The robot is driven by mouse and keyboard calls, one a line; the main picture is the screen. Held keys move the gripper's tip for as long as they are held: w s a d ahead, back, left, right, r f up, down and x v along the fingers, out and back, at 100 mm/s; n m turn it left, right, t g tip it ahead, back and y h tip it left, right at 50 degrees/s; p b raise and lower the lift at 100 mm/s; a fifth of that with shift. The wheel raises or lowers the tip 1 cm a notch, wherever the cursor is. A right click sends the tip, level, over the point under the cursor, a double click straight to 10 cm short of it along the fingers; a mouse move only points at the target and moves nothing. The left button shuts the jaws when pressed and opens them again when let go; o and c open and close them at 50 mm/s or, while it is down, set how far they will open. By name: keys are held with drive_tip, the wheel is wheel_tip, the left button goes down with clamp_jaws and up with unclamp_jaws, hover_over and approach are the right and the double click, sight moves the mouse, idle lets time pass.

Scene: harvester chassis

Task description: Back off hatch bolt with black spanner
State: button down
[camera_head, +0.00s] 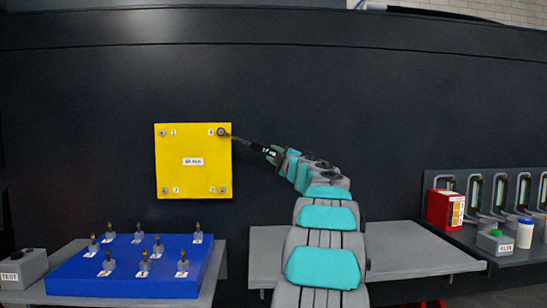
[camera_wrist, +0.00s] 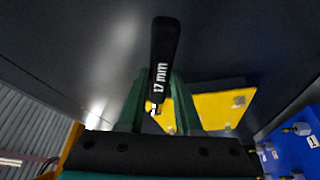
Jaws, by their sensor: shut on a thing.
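The yellow hatch (camera_head: 193,178) is fixed on the dark wall, with a bolt at each corner and a label in its middle. My gripper (camera_head: 275,155) is to the right of the hatch, shut on the black spanner (camera_head: 247,143). The spanner reaches up and left, and its head is at the upper-right hatch bolt (camera_head: 222,132). It appears to be around that bolt, but how well it is seated is too small to tell. In the wrist view, the spanner handle (camera_wrist: 164,50) reads "17 mm" between my gripper's fingers (camera_wrist: 161,100). The hatch (camera_wrist: 225,107) shows behind.
A blue block (camera_head: 130,270) with several upright fittings stands on a table at lower left, beside a grey "TEST" box (camera_head: 22,268). A grey shelf (camera_head: 420,262) lies behind my arm. A red box (camera_head: 442,210) and a "RUN" button box (camera_head: 495,242) are at right.

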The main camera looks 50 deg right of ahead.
drive_tip(key=shift+f, duration=0.3)
drive_tip(key=shift+a, duration=0.1)
drive_tip(key=shift+a, duration=0.1)
drive_tip(key=s+a+b, duration=0.2)
drive_tip(key=s+a, duration=0.5)
drive_tip(key=a, duration=0.1)
idle(0.8)
idle(1.1)
